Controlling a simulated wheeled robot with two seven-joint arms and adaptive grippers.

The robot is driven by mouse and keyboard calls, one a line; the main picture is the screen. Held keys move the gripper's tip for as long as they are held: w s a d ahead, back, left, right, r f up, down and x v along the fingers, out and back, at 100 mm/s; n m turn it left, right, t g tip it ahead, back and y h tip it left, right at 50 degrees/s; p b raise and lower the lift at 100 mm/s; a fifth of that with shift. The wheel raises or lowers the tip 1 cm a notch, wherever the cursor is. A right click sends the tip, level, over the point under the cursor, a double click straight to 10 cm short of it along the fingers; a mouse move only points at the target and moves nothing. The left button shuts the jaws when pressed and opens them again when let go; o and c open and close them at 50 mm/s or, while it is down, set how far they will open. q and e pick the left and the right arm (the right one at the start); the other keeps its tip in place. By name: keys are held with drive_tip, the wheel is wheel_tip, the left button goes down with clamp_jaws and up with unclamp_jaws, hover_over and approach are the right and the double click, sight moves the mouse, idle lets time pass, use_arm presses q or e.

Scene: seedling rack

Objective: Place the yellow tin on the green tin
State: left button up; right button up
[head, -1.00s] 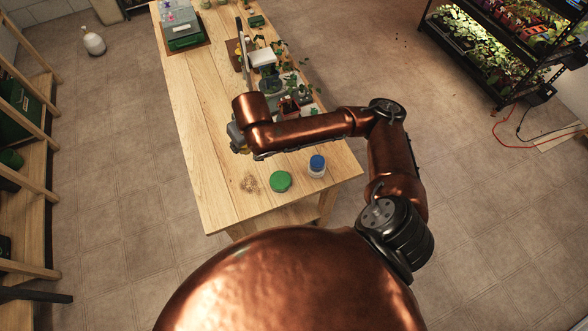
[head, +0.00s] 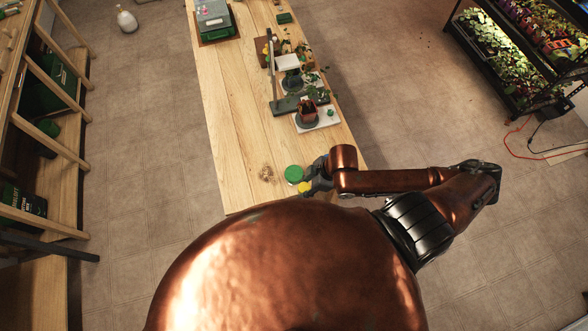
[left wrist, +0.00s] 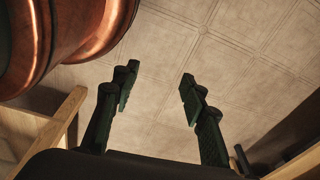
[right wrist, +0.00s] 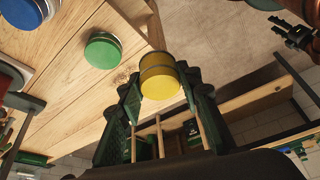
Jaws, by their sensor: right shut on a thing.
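The yellow tin (head: 304,187) is in my right gripper (head: 312,183), close beside the green tin in the head view. In the right wrist view the yellow tin (right wrist: 160,80) sits between the two fingers of my right gripper (right wrist: 160,92), which are shut on it. The green tin (head: 294,174) stands on the table near its front end. It also shows in the right wrist view (right wrist: 103,50), apart from the yellow tin. My left gripper (left wrist: 155,95) is open and empty in the left wrist view, over the floor.
A potted plant (head: 307,113) and other seedling gear stand farther back. A wooden shelf (head: 60,190) is at the left.

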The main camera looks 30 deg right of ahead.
drive_tip(key=w+d+f+p, duration=0.2)
drive_tip(key=w+f, duration=0.2)
drive_tip(key=w, duration=0.5)
hover_over(291, 173)
drive_tip(key=s, duration=0.1)
drive_tip(key=f, duration=0.3)
drive_tip(key=d+f, duration=0.1)
drive_tip(key=f, duration=0.1)
drive_tip(key=shift+s, duration=0.1)
drive_tip(key=shift+w+f, duration=0.35)
drive_tip(key=shift+f, duration=0.1)
wheel_tip(291, 173, down, 3)
drive_tip(key=shift+r, duration=0.1)
use_arm(q)
drive_tip(key=shift+s+r, duration=0.45)
drive_tip(key=shift+r, duration=0.2)
drive_tip(key=shift+s+r, duration=0.4)
drive_tip(key=shift+r, duration=0.2)
use_arm(e)
drive_tip(key=shift+d, duration=0.1)
drive_tip(key=shift+f, duration=0.25)
drive_tip(key=o, duration=1.2)
drive_tip(key=shift+c, duration=0.2)
use_arm(q)
drive_tip(key=shift+s, duration=0.15)
use_arm(e)
drive_tip(key=shift+r, duration=0.15)
